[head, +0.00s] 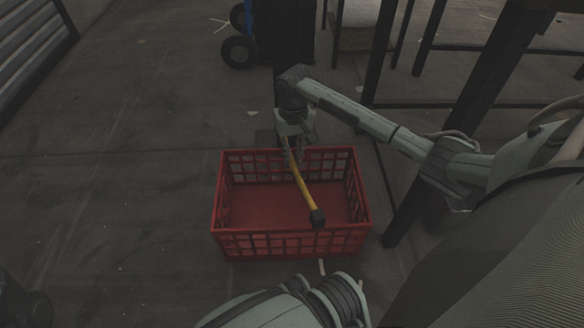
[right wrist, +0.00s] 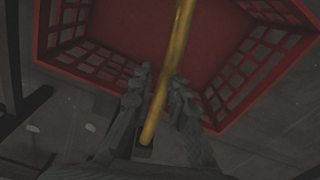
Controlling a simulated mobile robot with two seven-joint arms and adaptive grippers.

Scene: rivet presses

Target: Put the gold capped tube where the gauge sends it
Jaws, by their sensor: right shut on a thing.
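A long gold tube (head: 301,184) with a dark cap at its lower end is held by my right gripper (head: 291,142). It slants down and toward the camera over a red crate (head: 290,231), and I cannot tell whether its capped end touches the crate. In the right wrist view the fingers (right wrist: 160,88) are shut around the gold tube (right wrist: 174,50), near one end of it. The red crate (right wrist: 38,30) fills the top of that view. My left gripper does not show. No gauge shows in these views.
The crate stands on a dark floor (head: 110,170) and looks empty inside. Black table legs (head: 478,70) stand on the right. A wheeled thing with blue on it (head: 239,50) is at the back. The floor left of the crate is free.

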